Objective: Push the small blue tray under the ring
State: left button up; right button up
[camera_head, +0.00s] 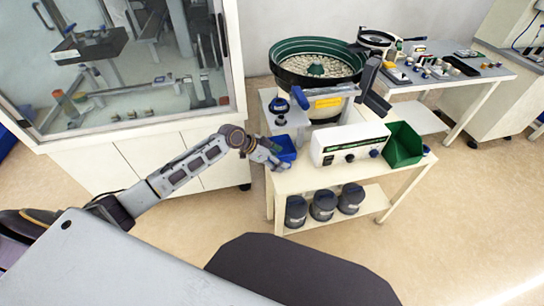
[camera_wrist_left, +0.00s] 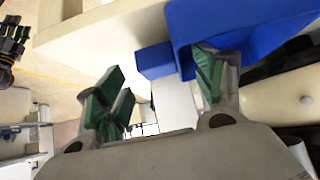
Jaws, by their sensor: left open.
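The small blue tray (camera_head: 286,148) is at the left edge of the white feeder table. In the left wrist view the blue tray (camera_wrist_left: 245,22) fills the upper right, with a smaller blue block shape beside it. My left gripper (camera_head: 270,155) is open at the tray's near left side. In the left wrist view its green-padded fingers (camera_wrist_left: 158,88) are spread with nothing between them. One finger overlaps the tray's lower edge; I cannot tell whether it touches. A dark blue ring-like part (camera_head: 300,97) shows above and behind the tray; I cannot be sure it is the ring.
A green bowl feeder (camera_head: 316,46) stands behind. A white control box (camera_head: 348,142) and a green bin (camera_head: 403,146) stand right of the tray. Dark round containers (camera_head: 322,205) sit on the lower shelf. A glass-fronted cabinet (camera_head: 140,70) is at left.

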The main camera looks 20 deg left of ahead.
pick_arm(q)
jog(key=shift+x, duration=1)
jog(key=shift+w+d+f, duration=0.2)
jog(key=shift+d+f, duration=0.1)
jog(key=shift+f, duration=0.05)
jog(key=shift+d+f, duration=0.1)
jog(key=shift+f, duration=0.05)
pick_arm(e)
jog(key=shift+w+a+r, duration=0.3)
jog(key=shift+w+r, duration=0.2)
jog(key=shift+r, duration=0.1)
pick_arm(q)
jog(key=shift+c, duration=0.3)
pick_arm(e)
jog(key=shift+d, duration=0.15)
